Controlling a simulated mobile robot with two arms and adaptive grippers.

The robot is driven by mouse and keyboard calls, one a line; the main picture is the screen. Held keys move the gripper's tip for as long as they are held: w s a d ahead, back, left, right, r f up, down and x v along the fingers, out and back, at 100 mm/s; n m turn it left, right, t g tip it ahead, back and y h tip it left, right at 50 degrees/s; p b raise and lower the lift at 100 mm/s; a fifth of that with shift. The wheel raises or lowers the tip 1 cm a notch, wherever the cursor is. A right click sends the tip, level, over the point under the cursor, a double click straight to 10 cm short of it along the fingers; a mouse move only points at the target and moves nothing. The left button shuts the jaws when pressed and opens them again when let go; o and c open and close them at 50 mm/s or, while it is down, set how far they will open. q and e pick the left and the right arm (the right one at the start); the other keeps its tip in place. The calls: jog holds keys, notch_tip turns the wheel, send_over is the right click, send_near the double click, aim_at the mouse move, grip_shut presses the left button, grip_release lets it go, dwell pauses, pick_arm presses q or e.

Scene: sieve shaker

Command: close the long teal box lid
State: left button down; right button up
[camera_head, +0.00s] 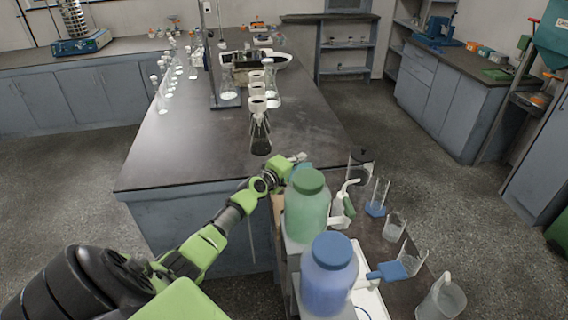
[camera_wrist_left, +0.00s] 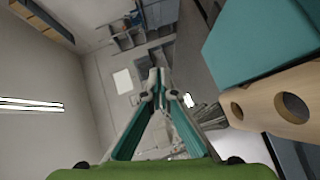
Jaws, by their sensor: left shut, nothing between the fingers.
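My left gripper (camera_head: 300,158) is above the near end of the side bench, just past the green-capped bottle. In the left wrist view its two teal-padded fingers (camera_wrist_left: 156,82) meet at the tips, shut with nothing between them. A large teal block-like surface (camera_wrist_left: 262,40), likely the teal box or its lid, fills the upper right of the wrist view, beside the fingers and apart from them. In the head view only a small teal patch (camera_head: 304,167) shows near the gripper; the rest is hidden. I cannot tell how far the lid stands open. My right gripper is not in view.
A green bottle (camera_head: 307,212) and a blue bottle (camera_head: 328,275) stand close to the left forearm. A wooden rack with holes (camera_wrist_left: 275,106) is below the teal surface. Glassware, including a beaker (camera_head: 441,299), stands on the right. The island bench (camera_head: 190,155) has free room at its near end.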

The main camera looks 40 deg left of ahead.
pick_arm(q)
jog(key=w+d+f+b, duration=0.2)
jog(key=w, duration=0.1)
jog(key=shift+w+f+b, duration=0.15)
jog(key=shift+f+b, duration=0.1)
jog(key=shift+b, duration=0.05)
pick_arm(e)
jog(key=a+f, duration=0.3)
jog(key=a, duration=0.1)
pick_arm(q)
jog(key=p, duration=0.2)
jog(key=w+d+f+g+p, duration=0.1)
jog(key=p, duration=0.1)
jog(key=shift+w+m, duration=0.3)
jog(key=shift+m, duration=0.1)
jog(key=shift+w+d+f+m+g+y+p, duration=0.3)
jog(key=shift+d+f+g+p, duration=0.15)
jog(key=shift+f+p, duration=0.25)
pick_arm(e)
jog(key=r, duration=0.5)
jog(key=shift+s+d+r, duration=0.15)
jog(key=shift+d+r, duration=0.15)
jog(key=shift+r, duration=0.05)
pick_arm(q)
jog(key=shift+s+a+f, duration=0.1)
jog(key=shift+a+f, duration=0.05)
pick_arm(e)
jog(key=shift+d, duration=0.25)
